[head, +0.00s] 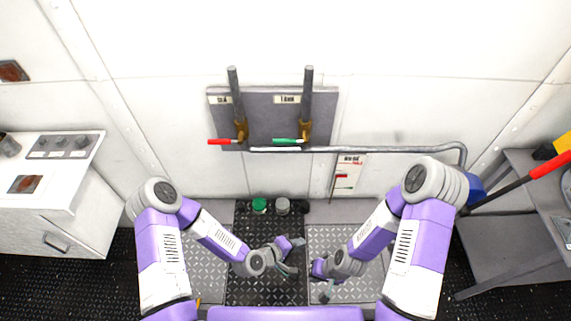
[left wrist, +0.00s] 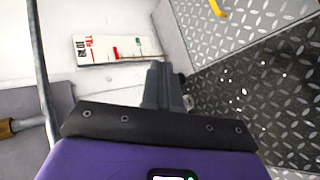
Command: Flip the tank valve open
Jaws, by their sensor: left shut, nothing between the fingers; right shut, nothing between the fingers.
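A grey wall panel (head: 262,98) carries two upright pipes with brass valves. The right valve's plate seems to read TANK, but the print is small. Its green handle (head: 287,140) lies level, pointing left from the brass body (head: 305,131), across the pipe. The left valve has a red handle (head: 219,142), also level and pointing left. My left gripper (head: 298,242) is shut and empty, low in front of the panel and well apart from both handles. Its closed fingers show in the left wrist view (left wrist: 163,85). My right gripper (head: 327,296) is shut and empty, lower and further right.
A grey rail (head: 390,149) runs along the wall below the panel. A white console (head: 60,195) is left; a grey bench (head: 515,240) is right.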

